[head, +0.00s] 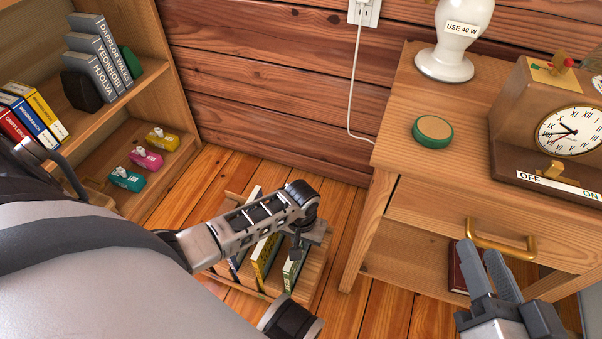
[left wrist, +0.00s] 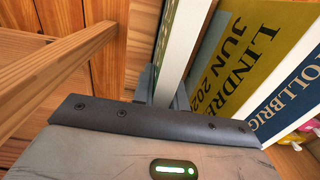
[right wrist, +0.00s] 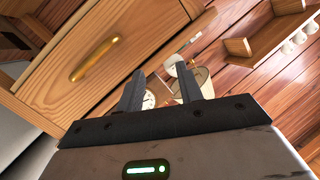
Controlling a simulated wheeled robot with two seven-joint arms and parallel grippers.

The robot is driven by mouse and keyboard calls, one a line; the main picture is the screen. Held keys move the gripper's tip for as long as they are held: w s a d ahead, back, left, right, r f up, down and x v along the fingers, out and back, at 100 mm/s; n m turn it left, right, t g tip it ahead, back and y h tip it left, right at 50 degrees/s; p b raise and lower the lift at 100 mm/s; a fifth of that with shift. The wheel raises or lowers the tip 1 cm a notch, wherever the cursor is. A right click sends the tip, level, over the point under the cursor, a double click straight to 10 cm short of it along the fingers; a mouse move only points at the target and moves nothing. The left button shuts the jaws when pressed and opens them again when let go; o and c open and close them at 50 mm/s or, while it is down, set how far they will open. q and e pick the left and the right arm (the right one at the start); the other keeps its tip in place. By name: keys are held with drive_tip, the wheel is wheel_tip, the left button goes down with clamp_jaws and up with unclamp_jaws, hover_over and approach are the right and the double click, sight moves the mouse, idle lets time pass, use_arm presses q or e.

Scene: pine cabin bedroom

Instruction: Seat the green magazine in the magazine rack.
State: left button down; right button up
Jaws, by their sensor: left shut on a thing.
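The wooden magazine rack (head: 316,266) stands on the floor between the bookcase and the nightstand. My left gripper (head: 298,246) is over its right part, pointing down, shut on the green magazine (head: 291,272). In the left wrist view, the green magazine (left wrist: 184,52) shows as a pale edge between the fingers (left wrist: 166,92). It looks upright among the rack's rails; its lower end is hidden, so I cannot tell whether it touches the rack's bottom. A yellow magazine (head: 263,258) stands to its left. My right gripper (head: 490,272) is open and empty before the nightstand.
The bookcase (head: 165,90) is at left.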

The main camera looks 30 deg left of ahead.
use_arm(q)
drive_tip(key=c, duration=1.4)
unclamp_jaws()
